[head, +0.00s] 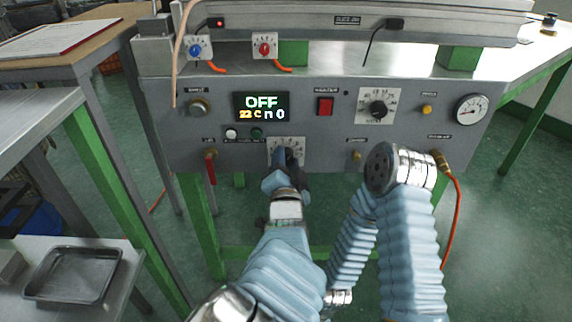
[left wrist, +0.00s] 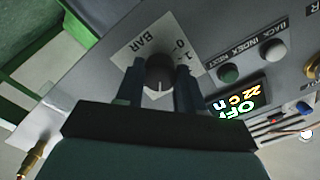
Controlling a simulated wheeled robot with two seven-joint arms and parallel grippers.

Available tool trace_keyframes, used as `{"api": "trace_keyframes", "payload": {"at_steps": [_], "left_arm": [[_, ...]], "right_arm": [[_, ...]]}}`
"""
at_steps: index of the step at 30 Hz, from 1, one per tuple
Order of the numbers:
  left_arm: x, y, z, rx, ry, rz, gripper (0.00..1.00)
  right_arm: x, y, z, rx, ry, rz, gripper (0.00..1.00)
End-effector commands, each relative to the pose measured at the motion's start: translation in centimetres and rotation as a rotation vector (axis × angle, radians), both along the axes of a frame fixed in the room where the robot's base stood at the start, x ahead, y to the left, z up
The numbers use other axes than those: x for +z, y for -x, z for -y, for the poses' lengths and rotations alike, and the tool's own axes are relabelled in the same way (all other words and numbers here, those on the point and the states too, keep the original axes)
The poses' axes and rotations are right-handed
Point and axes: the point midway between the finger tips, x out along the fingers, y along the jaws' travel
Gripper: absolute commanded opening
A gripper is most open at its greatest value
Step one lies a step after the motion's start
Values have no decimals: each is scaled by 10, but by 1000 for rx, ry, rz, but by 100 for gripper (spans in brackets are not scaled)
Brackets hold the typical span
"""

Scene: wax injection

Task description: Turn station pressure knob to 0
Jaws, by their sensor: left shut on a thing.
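The pressure knob (left wrist: 160,70) is a dark round knob on a white dial plate (left wrist: 135,50) marked BAR in the left wrist view. Its white pointer line faces the bottom of that view, towards my gripper's palm. My left gripper (left wrist: 160,88) has a finger on each side of the knob and is shut on it. In the head view my left gripper (head: 287,165) is at the lower middle of the grey panel. It hides most of the knob there, and the dial plate (head: 274,146) shows around it. My right gripper is not in view.
A red-handled valve (head: 210,167) hangs at left. My right arm's links stand close on the right.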

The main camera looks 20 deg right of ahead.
Motion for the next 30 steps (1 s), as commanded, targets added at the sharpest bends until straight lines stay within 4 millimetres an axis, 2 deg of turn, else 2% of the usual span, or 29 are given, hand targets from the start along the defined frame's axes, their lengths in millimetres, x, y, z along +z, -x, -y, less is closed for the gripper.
{"api": "trace_keyframes", "payload": {"at_steps": [6,30], "left_arm": [[-4,0,1,-2,189,-51,7],[-5,0,0,0,924,-249,7]], "right_arm": [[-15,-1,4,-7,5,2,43],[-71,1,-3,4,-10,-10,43]]}}
